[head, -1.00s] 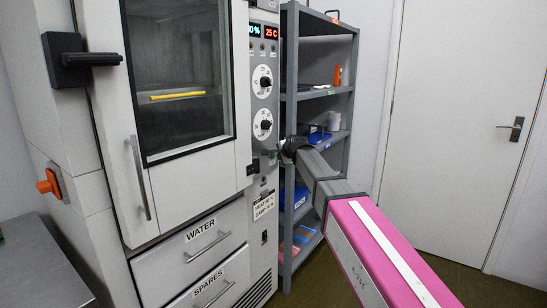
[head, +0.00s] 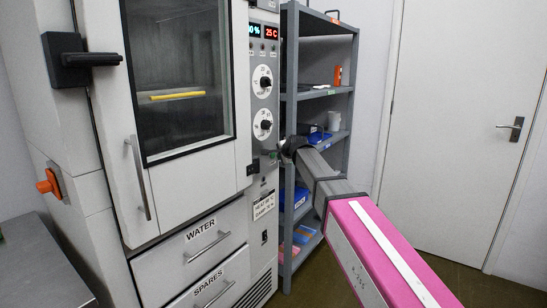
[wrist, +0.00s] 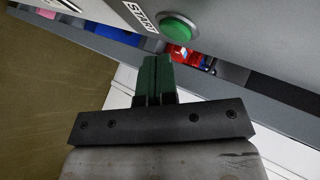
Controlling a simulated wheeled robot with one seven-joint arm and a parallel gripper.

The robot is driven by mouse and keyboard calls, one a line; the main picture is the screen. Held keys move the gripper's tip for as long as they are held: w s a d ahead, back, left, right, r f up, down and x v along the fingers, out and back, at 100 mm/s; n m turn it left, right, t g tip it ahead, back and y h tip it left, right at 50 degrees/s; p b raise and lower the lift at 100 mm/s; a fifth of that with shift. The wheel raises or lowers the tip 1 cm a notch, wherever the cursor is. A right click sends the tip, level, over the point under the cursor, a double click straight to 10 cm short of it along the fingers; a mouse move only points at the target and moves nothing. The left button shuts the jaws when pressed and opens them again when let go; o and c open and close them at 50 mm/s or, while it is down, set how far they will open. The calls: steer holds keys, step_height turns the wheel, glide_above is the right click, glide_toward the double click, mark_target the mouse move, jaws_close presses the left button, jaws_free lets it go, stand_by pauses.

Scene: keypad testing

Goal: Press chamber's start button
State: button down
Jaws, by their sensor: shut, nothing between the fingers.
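The chamber (head: 190,180) is a tall white cabinet with a windowed door, at the left and middle of the head view. Its control column carries lit displays and two dials. In the wrist view the green round start button (wrist: 180,27) stands out from the grey panel, beside a label (wrist: 140,17) reading START. My gripper (wrist: 157,60) is shut and empty, its green fingers together. The fingertips are just below the button in the picture; I cannot tell whether they touch it. In the head view my gripper (head: 274,155) is small at the column, and the button is not clearly seen.
A grey shelf unit (head: 318,94) with bins and small items stands right of the chamber, close to my arm. A white door (head: 460,130) is further right. A metal bench (head: 45,262) is at the lower left. Floor is open at the right.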

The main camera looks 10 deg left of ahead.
stand_by(0.7)
steer(key=shift+w+a, duration=0.15)
steer(key=shift+a, duration=0.25)
steer(key=shift+w+a, duration=0.15)
steer(key=shift+a, duration=0.2)
stand_by(0.6)
steer(key=shift+d, duration=0.15)
steer(key=shift+s+d, duration=0.3)
steer(key=shift+d, duration=0.3)
steer(key=d, duration=0.1)
steer(key=s+d, duration=0.1)
steer(key=d, duration=0.1)
steer(key=s+d, duration=0.1)
steer(key=shift+d, duration=0.35)
stand_by(0.4)
stand_by(0.4)
